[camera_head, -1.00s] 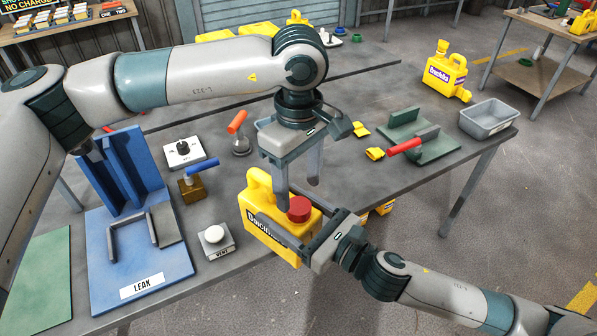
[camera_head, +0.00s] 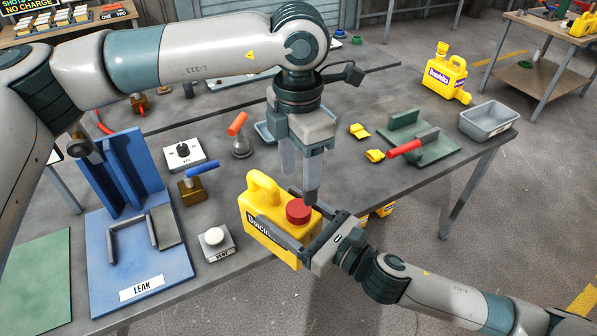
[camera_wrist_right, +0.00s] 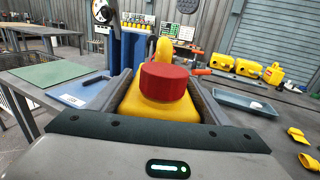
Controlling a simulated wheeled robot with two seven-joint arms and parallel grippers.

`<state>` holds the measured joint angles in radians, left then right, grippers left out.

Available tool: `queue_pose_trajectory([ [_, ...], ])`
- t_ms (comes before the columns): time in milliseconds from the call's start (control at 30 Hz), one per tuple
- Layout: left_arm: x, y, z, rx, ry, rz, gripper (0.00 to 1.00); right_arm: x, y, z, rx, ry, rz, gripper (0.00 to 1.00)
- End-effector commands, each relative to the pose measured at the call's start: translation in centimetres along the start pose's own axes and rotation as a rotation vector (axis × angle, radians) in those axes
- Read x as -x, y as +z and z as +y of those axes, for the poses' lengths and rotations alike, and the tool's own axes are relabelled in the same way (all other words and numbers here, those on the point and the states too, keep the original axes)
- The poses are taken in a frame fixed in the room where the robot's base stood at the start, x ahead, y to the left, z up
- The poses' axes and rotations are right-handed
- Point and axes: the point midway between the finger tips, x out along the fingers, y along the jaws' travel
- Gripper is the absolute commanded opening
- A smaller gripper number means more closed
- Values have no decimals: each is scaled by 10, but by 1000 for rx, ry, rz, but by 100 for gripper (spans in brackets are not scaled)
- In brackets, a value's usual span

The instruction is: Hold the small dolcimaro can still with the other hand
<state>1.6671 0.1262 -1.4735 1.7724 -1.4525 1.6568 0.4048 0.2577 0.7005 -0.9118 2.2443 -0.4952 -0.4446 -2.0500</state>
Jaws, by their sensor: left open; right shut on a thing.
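The small yellow dolcimaro can (camera_head: 270,238) is near the front edge of the grey table, upright, with a red cap (camera_head: 299,211) on its top right. My right gripper (camera_head: 292,218) is shut on the can's body, one finger along each side. In the right wrist view the can (camera_wrist_right: 160,108) sits between the two fingers, red cap (camera_wrist_right: 165,80) facing me. My left gripper (camera_head: 298,185) points down just above and behind the red cap, open and empty.
A blue LEAK stand (camera_head: 140,262) and a VENT block (camera_head: 215,243) stand left of the can. A green fixture (camera_head: 418,138) and a grey tray (camera_head: 489,119) stand right.

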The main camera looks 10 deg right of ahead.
Motion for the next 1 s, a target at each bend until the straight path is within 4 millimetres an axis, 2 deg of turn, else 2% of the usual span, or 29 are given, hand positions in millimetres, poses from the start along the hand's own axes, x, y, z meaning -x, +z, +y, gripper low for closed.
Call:
queue_pose_trajectory([
  [567,-5,0,0,17,-1,1,56,0,0,0,0,0,-1,7],
  [767,-23,0,0,16,-1,1,56,0,0,0,0,0,-1,7],
  [1000,-54,0,0,16,0,0,56,0,0,0,0,0,-1,7],
])
